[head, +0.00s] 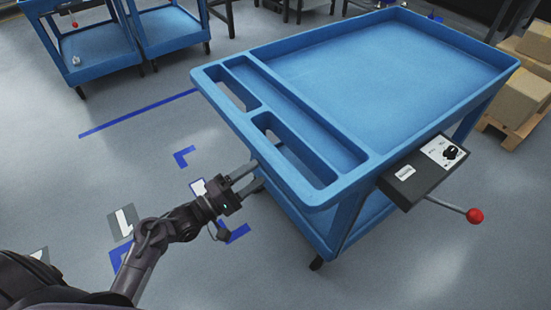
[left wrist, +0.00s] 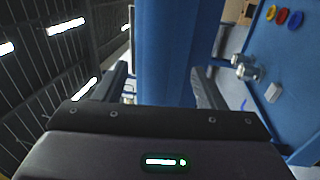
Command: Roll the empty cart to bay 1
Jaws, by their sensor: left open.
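The blue cart (head: 385,75) stands at the centre and right of the head view. Its large top tray is bare; its lower shelf is mostly hidden. My left gripper (head: 250,176) is open at the cart's near left end, by the handle edge. In the left wrist view, the open fingers (left wrist: 160,88) stand on either side of a blue bar (left wrist: 167,50) of the cart. I cannot tell whether they touch it. Floor signs (head: 122,222) lie by the blue tape marks, but I cannot read a bay number. My right gripper is not in view.
A dark control box (head: 428,170) with a red-knobbed lever (head: 475,215) sticks out from the cart's right side. Other blue carts (head: 100,45) stand at the upper left. Boxes on a pallet (head: 520,98) stand at the right. The floor left of the cart is clear.

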